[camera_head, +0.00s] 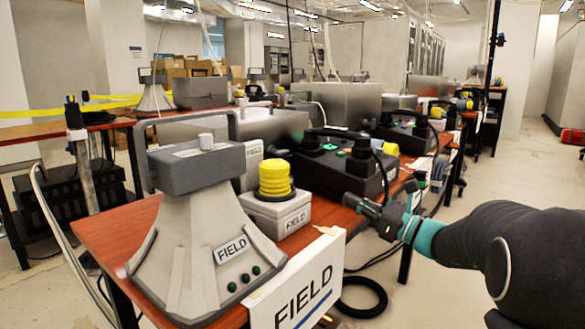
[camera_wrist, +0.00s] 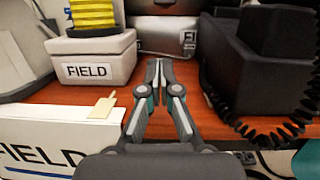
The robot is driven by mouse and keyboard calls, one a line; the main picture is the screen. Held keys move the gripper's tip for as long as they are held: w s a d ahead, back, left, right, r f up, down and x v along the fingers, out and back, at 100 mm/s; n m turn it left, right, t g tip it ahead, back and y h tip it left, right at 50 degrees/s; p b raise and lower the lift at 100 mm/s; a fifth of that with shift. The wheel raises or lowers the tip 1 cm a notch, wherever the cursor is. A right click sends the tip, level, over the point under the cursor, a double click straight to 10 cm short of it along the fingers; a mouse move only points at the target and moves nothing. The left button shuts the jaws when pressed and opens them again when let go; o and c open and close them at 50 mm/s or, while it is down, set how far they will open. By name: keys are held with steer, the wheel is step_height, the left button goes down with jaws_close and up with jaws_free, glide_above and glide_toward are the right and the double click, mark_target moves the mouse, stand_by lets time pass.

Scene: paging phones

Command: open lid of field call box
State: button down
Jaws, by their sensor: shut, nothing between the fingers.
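Several things carry FIELD labels, and I cannot tell for sure which is the call box. A large grey flared unit (camera_head: 205,240) with a raised handle and a FIELD plate stands at the table's near end. A small light-grey box (camera_head: 277,213) with a yellow ribbed top (camera_head: 274,178) stands right of it; it also shows at upper left in the wrist view (camera_wrist: 92,62). A partly hidden box with a cut-off label (camera_wrist: 165,38) stands behind. My gripper (camera_head: 352,202) is shut and empty at the table edge; its tips (camera_wrist: 158,63) point between the small box and a black phone.
The black phone (camera_head: 330,172) with handset and coiled cord stands close right of my gripper. A white FIELD sign (camera_head: 300,290) hangs at the near table edge (camera_head: 95,235). More equipment lines the table behind. Floor to the right is mostly clear.

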steer(key=shift+w+d+m+t, duration=0.3)
steer(key=shift+w+d+m, duration=0.1)
steer(key=shift+w+d, duration=0.15)
steer(key=shift+w+r, duration=0.1)
steer(key=shift+w, duration=0.15)
steer(key=x, duration=1.9)
steer(key=shift+w+a, duration=0.2)
steer(key=shift+w, duration=0.05)
steer(key=shift+r, duration=0.1)
